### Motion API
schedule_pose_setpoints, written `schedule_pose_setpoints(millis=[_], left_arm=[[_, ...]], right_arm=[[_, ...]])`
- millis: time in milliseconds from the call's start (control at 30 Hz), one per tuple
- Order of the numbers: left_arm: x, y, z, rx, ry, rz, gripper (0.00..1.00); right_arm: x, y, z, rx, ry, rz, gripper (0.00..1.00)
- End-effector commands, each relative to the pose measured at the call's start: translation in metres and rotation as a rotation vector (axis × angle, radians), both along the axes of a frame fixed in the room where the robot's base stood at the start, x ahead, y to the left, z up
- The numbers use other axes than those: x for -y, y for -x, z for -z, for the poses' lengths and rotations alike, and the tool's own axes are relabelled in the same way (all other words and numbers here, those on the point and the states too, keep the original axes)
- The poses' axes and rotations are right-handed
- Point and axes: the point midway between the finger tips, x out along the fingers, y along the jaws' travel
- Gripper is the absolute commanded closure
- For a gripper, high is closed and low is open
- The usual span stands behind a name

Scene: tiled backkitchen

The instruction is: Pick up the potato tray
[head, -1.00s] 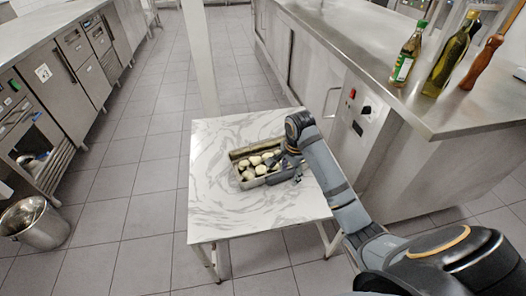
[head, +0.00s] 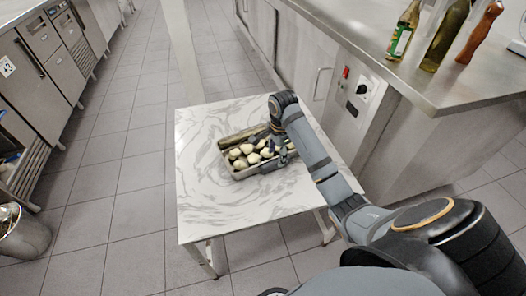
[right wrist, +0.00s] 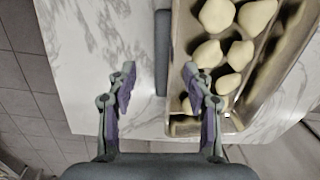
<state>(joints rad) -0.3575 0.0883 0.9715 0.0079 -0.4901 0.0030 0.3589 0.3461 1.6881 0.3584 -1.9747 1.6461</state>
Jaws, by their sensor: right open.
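The potato tray (head: 229,168) is a metal tray on the small marble-topped table in the head view. Several pale potatoes (head: 240,163) lie in it. My right gripper (head: 276,146) is at the tray's right side, its fingers partly hidden in the head view. In the right wrist view my right gripper (right wrist: 159,68) is open. A dark grey bar (right wrist: 162,35) along the tray's side (right wrist: 177,40) lies between its fingers. One finger is over the tray by the potatoes, the other outside over the table. My left gripper is not in view.
The marble-topped table (head: 205,215) has bare room left and in front of the tray. A steel counter (head: 440,90) with bottles (head: 404,30) stands on the right. A metal bucket (head: 25,236) stands on the floor at the left.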

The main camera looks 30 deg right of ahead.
Motion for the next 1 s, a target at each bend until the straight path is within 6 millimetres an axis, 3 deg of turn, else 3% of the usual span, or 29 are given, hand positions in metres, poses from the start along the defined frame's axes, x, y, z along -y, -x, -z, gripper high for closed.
schedule_pose_setpoints(millis=[100, 200, 500, 900, 1000], left_arm=[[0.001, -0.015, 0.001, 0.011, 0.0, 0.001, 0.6], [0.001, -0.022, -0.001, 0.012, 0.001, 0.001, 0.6], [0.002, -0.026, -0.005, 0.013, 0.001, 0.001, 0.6], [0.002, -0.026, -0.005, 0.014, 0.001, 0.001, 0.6], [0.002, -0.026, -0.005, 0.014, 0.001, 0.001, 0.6]], right_arm=[[-0.001, -0.005, 0.026, -0.003, -0.002, 0.0, 0.49], [-0.001, -0.007, 0.039, -0.002, -0.001, -0.001, 0.49], [-0.001, -0.007, 0.045, -0.001, 0.0, 0.0, 0.49], [-0.001, -0.007, 0.045, -0.001, 0.0, -0.001, 1.0], [-0.001, -0.007, 0.045, -0.001, 0.0, -0.001, 1.0]])
